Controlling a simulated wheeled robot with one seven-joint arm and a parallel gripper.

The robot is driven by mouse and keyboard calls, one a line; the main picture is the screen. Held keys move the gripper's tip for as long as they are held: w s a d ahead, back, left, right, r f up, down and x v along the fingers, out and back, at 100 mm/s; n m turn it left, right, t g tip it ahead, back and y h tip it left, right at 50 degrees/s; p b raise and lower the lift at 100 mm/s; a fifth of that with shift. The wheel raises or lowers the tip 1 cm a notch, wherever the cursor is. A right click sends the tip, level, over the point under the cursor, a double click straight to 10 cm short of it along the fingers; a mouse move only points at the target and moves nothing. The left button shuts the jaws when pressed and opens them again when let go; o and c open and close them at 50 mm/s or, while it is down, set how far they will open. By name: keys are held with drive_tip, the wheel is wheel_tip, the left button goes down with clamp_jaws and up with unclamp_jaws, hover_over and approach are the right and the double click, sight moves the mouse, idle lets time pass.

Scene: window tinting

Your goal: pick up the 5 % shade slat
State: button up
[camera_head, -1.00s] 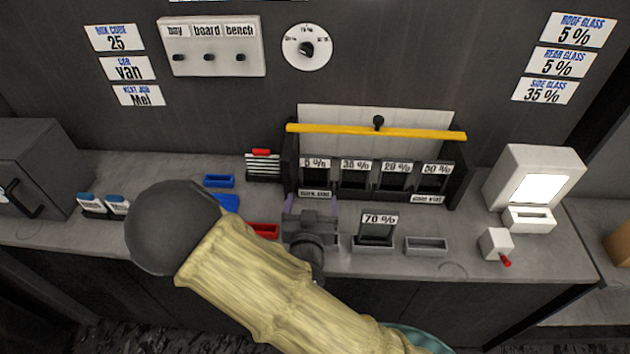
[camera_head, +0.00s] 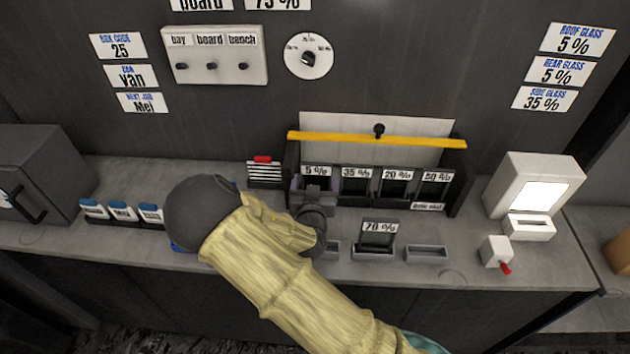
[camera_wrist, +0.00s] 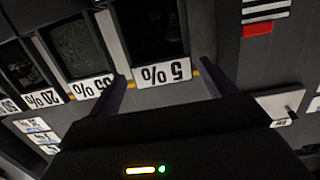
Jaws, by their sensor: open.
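The 5 % shade slat (camera_head: 316,171) stands in the leftmost slot of the black rack (camera_head: 459,190), its white label at the top. My gripper (camera_head: 313,190) is in front of that slot and hides its lower part. In the wrist view the 5 % slat (camera_wrist: 153,32) appears upside down, with its label between the two fingers of my gripper (camera_wrist: 165,80). The fingers are open, one on each side of the label. I cannot tell whether they touch the slat.
The 35 % slat (camera_head: 356,173), 20 % slat (camera_head: 397,175) and 50 % slat (camera_head: 436,177) stand to the right in the rack. A yellow bar (camera_head: 376,139) crosses above them. A 70 % slat (camera_head: 378,228) stands in a holder in front. A white lamp box (camera_head: 537,183) is at right.

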sight(316, 175)
drive_tip(key=shift+w+d+f+p, duration=0.1)
drive_tip(key=shift+w+f+p, duration=0.25)
drive_tip(key=shift+w, duration=0.5)
drive_tip(key=shift+w+a+f+p, duration=0.1)
drive_tip(key=shift+w+p, duration=0.35)
drive_tip(key=shift+w, duration=0.4)
drive_tip(key=shift+w+d+f+p, duration=0.1)
drive_tip(key=shift+w+f+p, duration=0.25)
drive_tip(key=shift+w, duration=0.5)
drive_tip(key=shift+r, duration=0.1)
drive_tip(key=c, duration=0.6)
drive_tip(key=shift+c, duration=0.2)
drive_tip(key=shift+r, duration=0.1)
wheel_tip(316, 175, up, 10)
drive_tip(key=shift+s+f+b, duration=0.1)
drive_tip(key=shift+b, duration=0.95)
